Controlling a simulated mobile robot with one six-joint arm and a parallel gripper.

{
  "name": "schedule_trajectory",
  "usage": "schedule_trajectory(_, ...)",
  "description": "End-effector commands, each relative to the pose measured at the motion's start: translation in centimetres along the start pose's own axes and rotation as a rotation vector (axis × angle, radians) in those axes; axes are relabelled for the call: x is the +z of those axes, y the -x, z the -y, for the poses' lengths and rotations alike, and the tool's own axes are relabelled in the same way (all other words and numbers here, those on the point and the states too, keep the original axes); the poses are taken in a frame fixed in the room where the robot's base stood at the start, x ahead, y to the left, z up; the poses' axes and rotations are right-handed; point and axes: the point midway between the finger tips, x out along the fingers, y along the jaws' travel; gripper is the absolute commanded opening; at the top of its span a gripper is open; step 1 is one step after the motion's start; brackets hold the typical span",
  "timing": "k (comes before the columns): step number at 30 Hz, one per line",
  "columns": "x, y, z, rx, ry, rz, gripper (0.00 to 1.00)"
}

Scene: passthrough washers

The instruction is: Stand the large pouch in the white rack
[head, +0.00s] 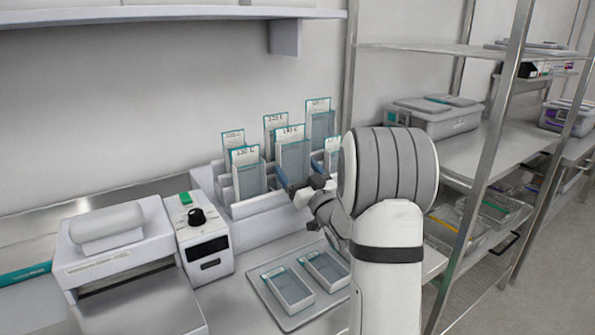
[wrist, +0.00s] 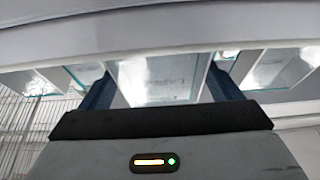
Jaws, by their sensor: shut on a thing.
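The white rack (head: 262,205) stands on the bench at the centre of the head view, with several clear, teal-edged pouches upright in it. My gripper (head: 302,182) is at the rack's front right, its blue fingers shut on a large pouch (head: 293,160) with a white label along its top. This pouch looks upright, over or in the rack's front row; its lower end is hidden, so I cannot tell whether it rests in a slot. In the wrist view the held pouch (wrist: 155,80) is between the two fingers (wrist: 160,90), with other pouches close on both sides.
A grey tray (head: 268,296) with two flat pouches lies in front of the rack. A white device with a black knob (head: 203,240) and a larger white machine (head: 115,240) stand left. A metal shelf unit with bins (head: 433,115) stands right. A wall shelf (head: 170,14) hangs above.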

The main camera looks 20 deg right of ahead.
Motion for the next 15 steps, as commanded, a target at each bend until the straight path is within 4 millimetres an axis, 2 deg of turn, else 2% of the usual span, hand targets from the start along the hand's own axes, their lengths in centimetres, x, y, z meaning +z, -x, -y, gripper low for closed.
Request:
schedule_trajectory(2,-0.04,-0.01,-0.02,0.000,0.000,0.000,0.63)
schedule_trajectory(3,-0.04,0.00,-0.03,0.000,0.000,0.000,0.88)
schedule_trajectory(7,-0.04,0.00,-0.04,0.001,0.000,0.000,0.99)
schedule_trajectory(15,0.01,0.18,-0.07,0.001,0.001,0.000,1.00)
